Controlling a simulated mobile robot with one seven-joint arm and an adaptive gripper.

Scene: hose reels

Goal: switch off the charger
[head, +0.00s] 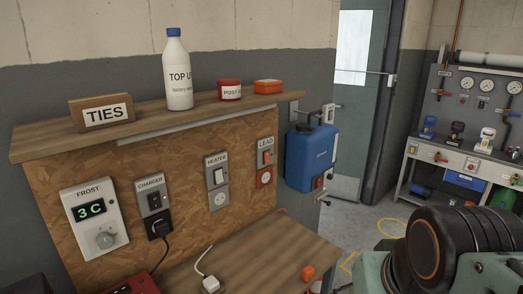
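The charger outlet (151,184) is a grey plate labelled CHARGER on the wooden board, left of centre in the head view. It carries a dark switch (155,201) with a small red spot on it. I cannot tell which way its rocker is tipped. A black plug (159,224) sits in the plate below the switch, and its cable hangs down to the bench. Nothing touches the switch. Part of my arm shows at the bottom right, well away from the board. My gripper is not in view.
A FROST box (94,219) reading 3 C is left of the charger; HEATER (217,182) and LEAD (265,163) outlets are right. A shelf (135,122) juts out above, with a bottle (178,72). The bench (262,252) below holds a white plug (209,284).

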